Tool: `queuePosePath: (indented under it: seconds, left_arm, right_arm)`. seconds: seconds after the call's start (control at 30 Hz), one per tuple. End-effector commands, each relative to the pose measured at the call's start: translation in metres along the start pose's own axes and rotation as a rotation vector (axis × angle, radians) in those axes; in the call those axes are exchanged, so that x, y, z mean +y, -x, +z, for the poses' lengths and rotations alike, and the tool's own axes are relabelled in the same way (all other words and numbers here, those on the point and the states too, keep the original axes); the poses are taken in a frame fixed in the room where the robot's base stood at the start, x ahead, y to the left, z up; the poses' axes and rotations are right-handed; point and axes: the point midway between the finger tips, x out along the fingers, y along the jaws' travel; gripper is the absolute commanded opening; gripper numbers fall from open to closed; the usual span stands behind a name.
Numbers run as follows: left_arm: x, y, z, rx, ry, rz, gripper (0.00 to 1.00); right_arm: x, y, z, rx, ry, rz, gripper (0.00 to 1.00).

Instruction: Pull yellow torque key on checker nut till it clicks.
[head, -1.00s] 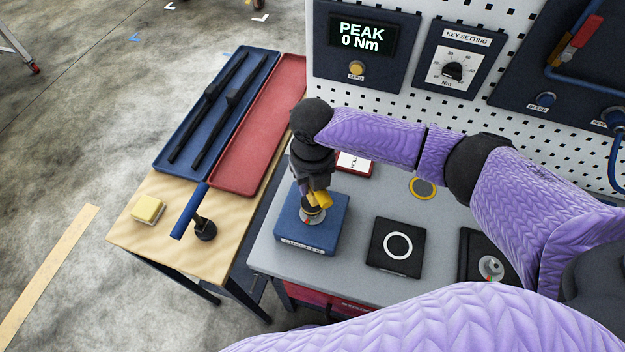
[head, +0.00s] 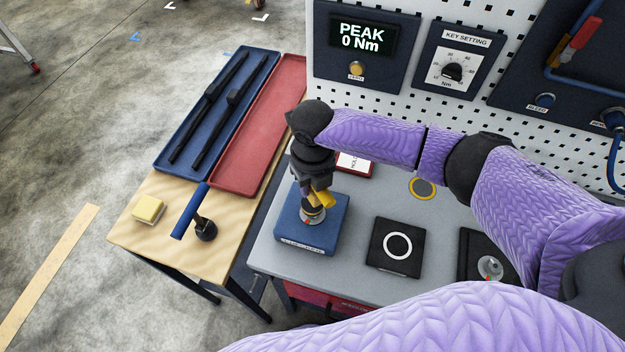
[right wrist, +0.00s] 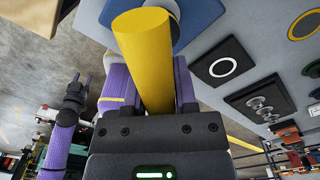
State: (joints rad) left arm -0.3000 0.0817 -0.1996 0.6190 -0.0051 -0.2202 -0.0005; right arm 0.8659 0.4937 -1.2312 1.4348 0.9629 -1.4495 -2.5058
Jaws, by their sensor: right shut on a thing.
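The blue checker block (head: 322,238) sits on the grey bench top at its left end, with a round metal nut fitting (head: 312,217) on top. The yellow torque key (head: 326,200) is at this fitting, partly hidden by my right gripper (head: 318,190). In the right wrist view, the thick yellow key handle (right wrist: 145,55) lies between the purple-sided fingers of my right gripper (right wrist: 150,85), which is shut on it. How the key's far end sits on the nut is hidden. The display (head: 361,36) reads PEAK 0 Nm.
Right of the checker lie a black pad with a white ring (head: 398,244) and a yellow-ringed disc (head: 423,187). A wooden side table holds blue (head: 187,128) and red (head: 250,135) trays, a yellow block (head: 148,209) and a blue-handled tool (head: 190,210). A pegboard stands behind.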

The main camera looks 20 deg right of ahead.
Motion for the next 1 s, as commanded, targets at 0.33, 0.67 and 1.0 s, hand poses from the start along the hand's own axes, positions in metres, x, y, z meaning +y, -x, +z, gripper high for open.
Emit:
queuePosePath:
  seconds: [0.33, 0.67, 1.0]
  left_arm:
    - [-0.0008, 0.0032, -0.0002, 0.0, 0.0, -0.001, 0.53]
    - [-0.0019, 0.0062, -0.0003, 0.0, 0.0, -0.003, 0.53]
    - [-0.0018, 0.0018, 0.0004, -0.001, 0.0, -0.003, 0.53]
  right_arm:
    - [-0.0002, 0.0004, 0.0005, -0.001, 0.0, 0.0, 0.0]
    - [-0.0002, 0.0014, 0.0004, -0.001, 0.0, 0.0, 0.0]
    - [-0.0002, -0.0056, 0.0003, -0.001, 0.0, 0.0, 0.0]
